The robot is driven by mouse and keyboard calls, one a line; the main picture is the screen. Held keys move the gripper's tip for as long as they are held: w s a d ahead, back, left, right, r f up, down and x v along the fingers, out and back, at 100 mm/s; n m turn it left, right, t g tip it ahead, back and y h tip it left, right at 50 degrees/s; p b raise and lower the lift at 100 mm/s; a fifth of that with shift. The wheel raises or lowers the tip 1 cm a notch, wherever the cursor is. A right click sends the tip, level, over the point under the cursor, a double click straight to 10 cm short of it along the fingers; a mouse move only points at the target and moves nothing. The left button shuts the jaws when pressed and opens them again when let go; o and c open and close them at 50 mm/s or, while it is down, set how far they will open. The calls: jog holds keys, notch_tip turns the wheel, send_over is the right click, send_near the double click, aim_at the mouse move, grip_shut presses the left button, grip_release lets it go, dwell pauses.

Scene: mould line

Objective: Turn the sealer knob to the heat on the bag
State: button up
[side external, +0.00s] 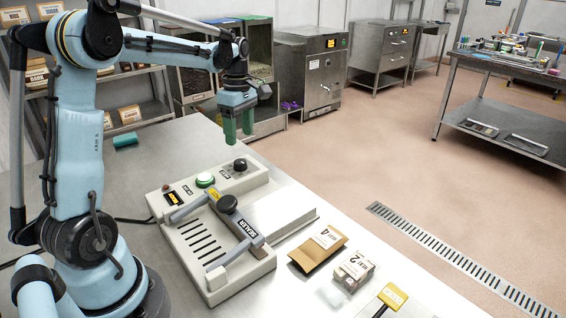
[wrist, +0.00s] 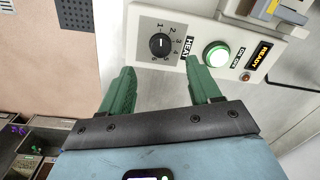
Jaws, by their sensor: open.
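The sealer (side external: 190,245) is a pale grey machine on the steel table with a long lever arm. Its black heat knob (side external: 240,165) stands at the far right corner of the panel. In the wrist view the knob (wrist: 159,44) sits on a dark dial with small numbers; a short white mark shows on it, but I cannot tell which number it points at. A brown bag (side external: 308,258) lies right of the sealer, its label apparently showing a 4. My gripper (side external: 238,138) has green fingers, open and empty, above the knob and apart from it; the wrist view shows its spread fingertips (wrist: 160,66).
A lit green button (wrist: 215,54) and an amber READY display (wrist: 259,56) are beside the knob. A teal item (side external: 125,140) lies behind.

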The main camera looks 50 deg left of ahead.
aim_at(241, 162)
jog(key=f, duration=0.8)
jog(key=shift+s+d, duration=0.1)
jog(key=shift+s, duration=0.1)
jog(key=c, duration=1.1)
jog(key=shift+o, duration=0.2)
